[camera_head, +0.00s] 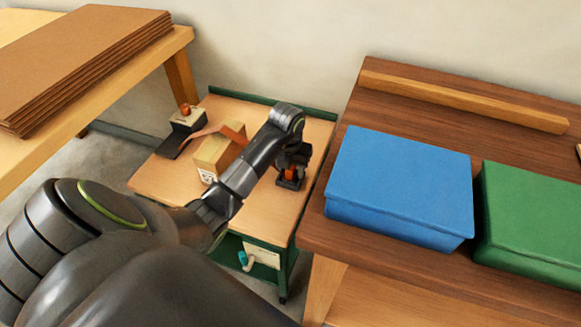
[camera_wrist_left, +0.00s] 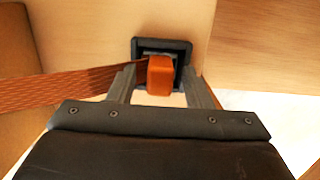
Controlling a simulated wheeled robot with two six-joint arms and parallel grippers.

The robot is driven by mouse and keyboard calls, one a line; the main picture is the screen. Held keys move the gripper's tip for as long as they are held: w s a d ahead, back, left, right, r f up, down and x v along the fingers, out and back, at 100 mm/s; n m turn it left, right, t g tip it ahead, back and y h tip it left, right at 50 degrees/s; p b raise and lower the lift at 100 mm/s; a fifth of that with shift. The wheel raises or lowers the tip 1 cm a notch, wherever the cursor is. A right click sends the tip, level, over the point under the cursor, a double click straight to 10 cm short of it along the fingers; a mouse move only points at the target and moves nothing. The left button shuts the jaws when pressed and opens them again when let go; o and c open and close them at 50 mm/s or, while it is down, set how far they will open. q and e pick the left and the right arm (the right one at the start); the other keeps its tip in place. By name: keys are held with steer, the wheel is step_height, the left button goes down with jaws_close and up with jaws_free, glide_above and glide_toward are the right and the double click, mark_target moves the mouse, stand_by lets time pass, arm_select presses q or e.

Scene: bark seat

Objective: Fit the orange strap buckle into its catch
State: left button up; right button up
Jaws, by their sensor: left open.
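The orange buckle (camera_wrist_left: 160,76) is at the black square catch (camera_wrist_left: 183,48) in the left wrist view. Its far end overlaps the catch opening; I cannot tell how deep it sits. The orange strap (camera_wrist_left: 70,87) runs left from it. My left gripper (camera_wrist_left: 160,84) is open, with one finger on each side of the buckle. In the head view my left gripper (camera_head: 293,160) points down over the catch (camera_head: 289,184), and the strap (camera_head: 236,134) crosses a cardboard box (camera_head: 212,157). My arm hides part of the strap. My right gripper is not in view.
The box stands on a wooden-topped green cart (camera_head: 155,178). A black strap holder with an orange knob (camera_head: 185,109) is at the cart's back left. A blue box (camera_head: 400,180) and a green box (camera_head: 535,215) stand on the dark table at right. Cardboard sheets (camera_head: 80,55) lie at left.

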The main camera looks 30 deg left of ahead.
arm_select(q)
steer(key=shift+r, duration=0.15)
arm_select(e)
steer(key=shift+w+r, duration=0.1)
arm_select(q)
steer(key=shift+r, duration=0.2)
steer(key=r, duration=0.3)
steer(key=r+p, duration=0.1)
steer(key=r, duration=0.1)
steer(key=shift+s+r, duration=0.2)
steer(key=shift+s, duration=0.05)
step_height(320, 180, up, 6)
steer(key=p, duration=0.5)
steer(key=shift+s+d+r+p, duration=0.15)
steer(key=shift+s+r+p, duration=0.1)
steer(key=shift+s+p, duration=0.15)
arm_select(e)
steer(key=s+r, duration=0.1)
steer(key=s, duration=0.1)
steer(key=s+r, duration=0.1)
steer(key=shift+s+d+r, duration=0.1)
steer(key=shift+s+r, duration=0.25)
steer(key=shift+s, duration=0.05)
arm_select(q)
steer(key=shift+s, duration=0.1)
